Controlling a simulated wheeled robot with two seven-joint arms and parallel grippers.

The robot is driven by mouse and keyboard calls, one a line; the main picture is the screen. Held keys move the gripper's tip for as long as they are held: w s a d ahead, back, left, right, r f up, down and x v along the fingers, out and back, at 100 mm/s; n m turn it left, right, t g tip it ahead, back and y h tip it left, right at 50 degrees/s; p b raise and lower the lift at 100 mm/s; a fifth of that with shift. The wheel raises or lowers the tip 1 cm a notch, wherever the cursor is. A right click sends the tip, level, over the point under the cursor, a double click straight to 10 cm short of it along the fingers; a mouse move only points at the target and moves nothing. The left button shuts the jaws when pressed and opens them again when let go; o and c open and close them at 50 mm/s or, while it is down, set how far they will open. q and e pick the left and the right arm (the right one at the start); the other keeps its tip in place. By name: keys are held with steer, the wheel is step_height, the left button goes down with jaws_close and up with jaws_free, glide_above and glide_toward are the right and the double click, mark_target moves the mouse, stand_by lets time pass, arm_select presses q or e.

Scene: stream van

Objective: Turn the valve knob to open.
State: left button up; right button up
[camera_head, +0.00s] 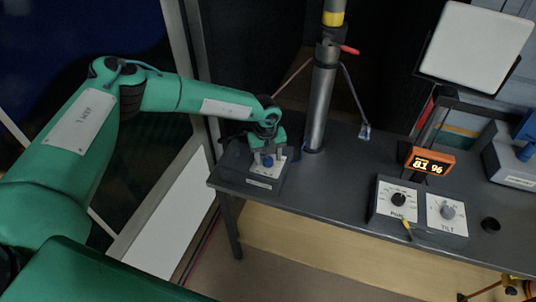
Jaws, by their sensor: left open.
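A small blue knob (267,161) sits on a dark box with a pale face plate (263,184) at the left end of the dark bench. I take it to be the valve knob; its exact angle is too small to read. My left gripper (268,156) reaches down over this box from the left. Its fingers are open, one on each side of the knob. I cannot tell whether they touch it. The gripper partly covers the box's top. My right gripper is not in view.
A grey mast (319,105) with a red lever (350,50) stands close right of the box. The bench (335,185) is clear between mast and a two-dial panel (419,207). An orange display (430,162) and a white screen (474,45) stand further right.

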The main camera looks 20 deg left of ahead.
arm_select(q)
steer(key=shift+f, duration=0.15)
steer(key=shift+c, duration=0.3)
steer(key=c, duration=0.9)
